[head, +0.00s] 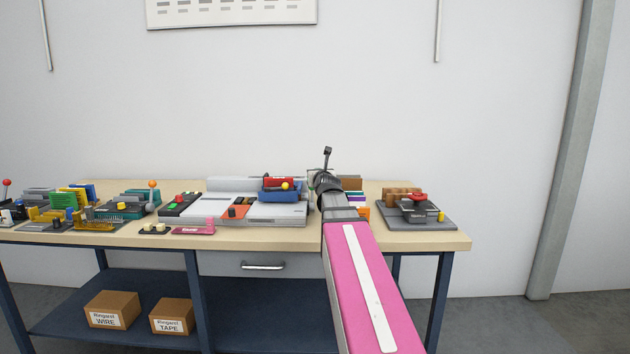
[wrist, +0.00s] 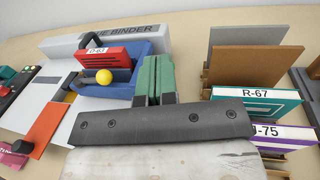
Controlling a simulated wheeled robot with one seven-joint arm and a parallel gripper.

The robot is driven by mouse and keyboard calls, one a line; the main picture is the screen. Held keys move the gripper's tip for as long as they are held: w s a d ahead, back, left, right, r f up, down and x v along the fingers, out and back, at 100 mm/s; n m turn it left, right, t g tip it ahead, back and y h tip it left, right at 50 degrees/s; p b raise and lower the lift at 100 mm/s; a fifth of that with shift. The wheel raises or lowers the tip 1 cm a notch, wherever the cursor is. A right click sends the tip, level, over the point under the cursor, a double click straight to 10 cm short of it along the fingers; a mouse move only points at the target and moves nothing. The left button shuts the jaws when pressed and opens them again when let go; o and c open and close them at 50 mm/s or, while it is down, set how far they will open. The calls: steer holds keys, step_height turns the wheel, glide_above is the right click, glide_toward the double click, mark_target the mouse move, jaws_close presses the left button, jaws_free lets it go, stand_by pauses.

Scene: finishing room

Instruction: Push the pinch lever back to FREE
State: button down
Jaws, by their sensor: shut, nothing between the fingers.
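The glue binder (head: 277,213) stands mid-bench, and its grey back bar shows lettering ending in "BINDER" in the wrist view (wrist: 70,44). Its blue carriage (head: 281,195) holds a red block, which carries a label in the wrist view (wrist: 126,54). A yellow ball knob (wrist: 103,76), probably the pinch lever's end, sits at the carriage's front; it also shows in the head view (head: 285,186). The lever's shaft and any FREE marking cannot be made out. My gripper (wrist: 155,66) has green fingers, shut and empty, just right of the knob with a small visible gap. My arm hides the fingers in the head view.
Right of my fingers stands a rack of upright boards, including teal R-67 (wrist: 256,101) and a purple one (wrist: 284,134). A grey-based device with a red knob (head: 418,196) is farther right. Several small machines crowd the bench's left. An orange plate (wrist: 46,131) lies left.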

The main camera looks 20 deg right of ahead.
steer(key=s+r, duration=0.9)
steer(key=s, duration=0.3)
steer(key=shift+a+r, duration=0.15)
steer(key=shift+a, duration=0.3)
steer(key=shift+s, duration=0.1)
